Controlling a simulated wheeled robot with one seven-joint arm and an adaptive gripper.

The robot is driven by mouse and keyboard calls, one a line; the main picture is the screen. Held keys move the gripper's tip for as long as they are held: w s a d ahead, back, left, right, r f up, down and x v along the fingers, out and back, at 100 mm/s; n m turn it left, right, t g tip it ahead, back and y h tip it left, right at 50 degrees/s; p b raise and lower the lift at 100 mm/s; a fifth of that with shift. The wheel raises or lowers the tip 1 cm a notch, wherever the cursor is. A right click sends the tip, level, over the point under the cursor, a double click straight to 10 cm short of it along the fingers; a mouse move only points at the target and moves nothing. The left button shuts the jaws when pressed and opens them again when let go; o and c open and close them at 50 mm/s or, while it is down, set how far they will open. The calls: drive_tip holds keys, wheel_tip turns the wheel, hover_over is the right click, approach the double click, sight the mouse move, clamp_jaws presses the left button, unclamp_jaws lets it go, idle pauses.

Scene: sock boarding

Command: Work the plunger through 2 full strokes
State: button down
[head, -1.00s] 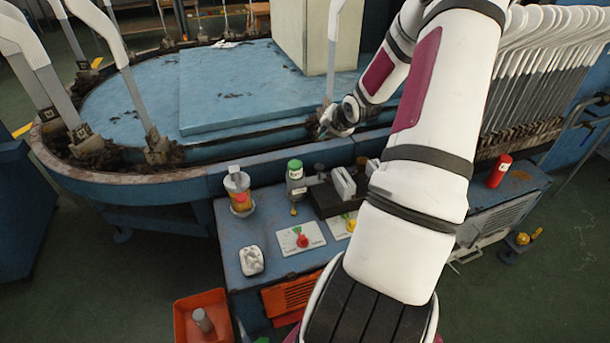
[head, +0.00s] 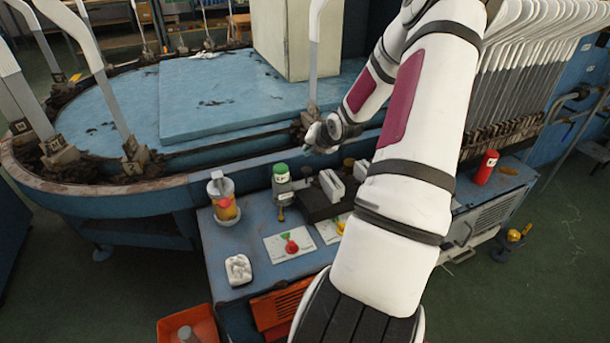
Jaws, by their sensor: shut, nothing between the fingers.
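A clear cup-like dispenser (head: 224,207) with orange contents and a pale grey top stands at the back left of the blue bench. The grey top looks like a plunger head, but I cannot be sure. A grey fitting with a green cap (head: 281,172) stands to its right, with a small brass part low on its front. My gripper (head: 314,138) is shut and empty. It is in the air, above and to the right of the green cap in the picture, in front of the boarding machine's edge. Its fingertips are small and partly blurred.
An orange bin (head: 172,325) stands at front left. My arm hides the bench's middle.

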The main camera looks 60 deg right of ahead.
sight(309, 168)
drive_tip(key=shift+f+b, duration=1.1)
drive_tip(key=shift+f, duration=0.7)
drive_tip(key=shift+f, duration=0.1)
drive_tip(key=shift+f+b, duration=0.3)
drive_tip(key=shift+f+b, duration=1.15)
drive_tip(key=shift+f, duration=0.2)
idle(1.4)
drive_tip(key=shift+r, duration=0.1)
drive_tip(key=shift+r+p, duration=1.35)
drive_tip(key=shift+r, duration=0.3)
drive_tip(key=shift+r, duration=0.15)
drive_tip(key=shift+r+p, duration=2.05)
drive_tip(key=shift+r, duration=0.35)
